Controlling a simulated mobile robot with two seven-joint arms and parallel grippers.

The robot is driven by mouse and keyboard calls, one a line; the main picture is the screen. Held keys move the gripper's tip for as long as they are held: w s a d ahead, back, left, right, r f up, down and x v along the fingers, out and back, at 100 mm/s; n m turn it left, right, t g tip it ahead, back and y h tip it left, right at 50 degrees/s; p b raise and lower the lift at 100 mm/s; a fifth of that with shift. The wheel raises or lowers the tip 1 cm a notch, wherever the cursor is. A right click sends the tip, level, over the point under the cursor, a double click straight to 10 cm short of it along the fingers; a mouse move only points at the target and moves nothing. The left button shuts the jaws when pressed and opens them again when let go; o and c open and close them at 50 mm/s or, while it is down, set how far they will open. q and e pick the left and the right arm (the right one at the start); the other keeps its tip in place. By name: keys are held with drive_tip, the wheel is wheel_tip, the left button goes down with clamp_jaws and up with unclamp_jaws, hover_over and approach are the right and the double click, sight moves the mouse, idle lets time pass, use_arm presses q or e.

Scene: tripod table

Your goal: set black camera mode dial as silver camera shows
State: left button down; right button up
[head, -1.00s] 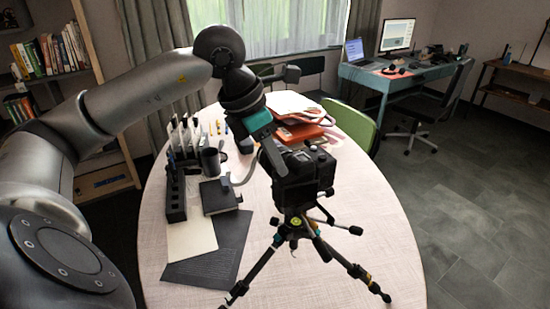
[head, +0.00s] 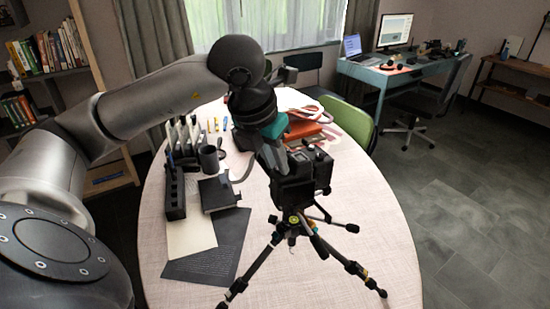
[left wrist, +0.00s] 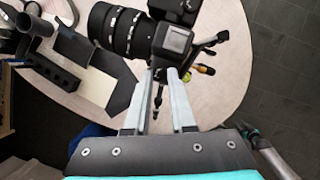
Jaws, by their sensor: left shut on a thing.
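The black camera (head: 297,192) stands on a tripod (head: 293,226) on the round table. Its large ribbed lens (left wrist: 124,30) and body (left wrist: 174,40) show in the left wrist view. My left gripper (head: 281,172) reaches down onto the camera's upper left side. In the left wrist view its two fingers (left wrist: 162,74) are close together against the camera, shut on a small part there. The fingers largely hide that part, so the mode dial's setting cannot be read. I cannot make out a silver camera.
A dark organiser (head: 175,195), a mug (head: 209,160), a black book (head: 217,193) and dark sheets (head: 215,258) lie left of the tripod. Orange books (head: 302,130) lie behind the camera. A green chair (head: 348,122) stands at the table's back right. The table's right side is clear.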

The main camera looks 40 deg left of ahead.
use_arm(q)
drive_tip(key=shift+r, duration=0.1)
drive_tip(key=c, duration=0.8)
unclamp_jaws()
drive_tip(key=shift+o, duration=0.2)
drive_tip(key=p+v, duration=0.3)
drive_tip(key=v, duration=1.2)
drive_tip(key=shift+p, duration=0.3)
